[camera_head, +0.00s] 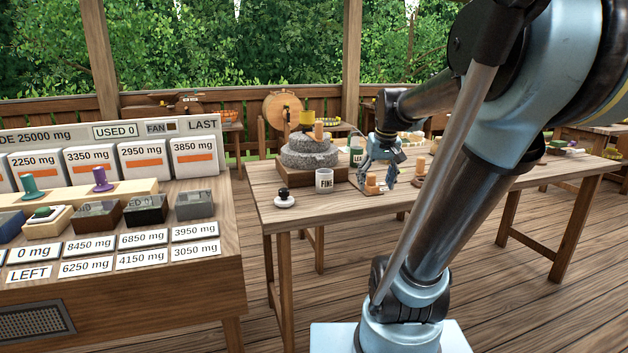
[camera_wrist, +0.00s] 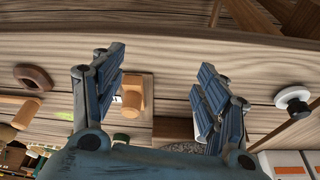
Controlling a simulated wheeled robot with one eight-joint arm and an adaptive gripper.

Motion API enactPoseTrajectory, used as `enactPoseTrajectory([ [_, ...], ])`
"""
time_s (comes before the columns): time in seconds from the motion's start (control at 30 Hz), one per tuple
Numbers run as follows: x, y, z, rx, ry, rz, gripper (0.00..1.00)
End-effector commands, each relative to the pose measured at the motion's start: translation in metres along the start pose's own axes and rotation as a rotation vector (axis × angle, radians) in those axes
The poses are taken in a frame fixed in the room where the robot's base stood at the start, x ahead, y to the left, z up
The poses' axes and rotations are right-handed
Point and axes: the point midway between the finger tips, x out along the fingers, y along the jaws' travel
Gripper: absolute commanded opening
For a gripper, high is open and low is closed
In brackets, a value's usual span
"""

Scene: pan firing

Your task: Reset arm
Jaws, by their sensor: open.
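My gripper (camera_head: 380,165) hangs at the end of my arm over the front part of the wooden table (camera_head: 290,215) in the head view. In the wrist view my gripper (camera_wrist: 160,92) has its two blue fingers spread well apart, with nothing held between them. A small wooden block with an orange-brown knob (camera_head: 371,184) stands on the table just below the fingers. This knob also shows in the wrist view (camera_wrist: 133,92), beside the left finger, with no clear contact visible.
A white cup marked FINE (camera_head: 324,180) and a stone mill (camera_head: 308,155) stand left of my gripper. A black-knobbed white lid (camera_head: 284,201) lies near the table's front edge. A counter with labelled buttons and displays (camera_head: 215,250) fills the left. The table's right part is mostly clear.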

Motion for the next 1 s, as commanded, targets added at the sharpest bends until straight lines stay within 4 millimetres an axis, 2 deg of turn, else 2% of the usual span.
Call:
enactPoseTrajectory([
  [0.03,0.005,-0.003,0.021,0.005,-0.007,0.002,0.67],
  [0.2,0.025,-0.01,0.082,0.031,-0.035,0.011,0.67],
  [0.5,0.068,-0.018,0.178,0.075,-0.078,0.03,0.67],
  [0.7,0.088,-0.021,0.213,0.093,-0.096,0.039,0.67],
  [1.0,0.092,-0.021,0.221,0.097,-0.1,0.041,0.67],
])
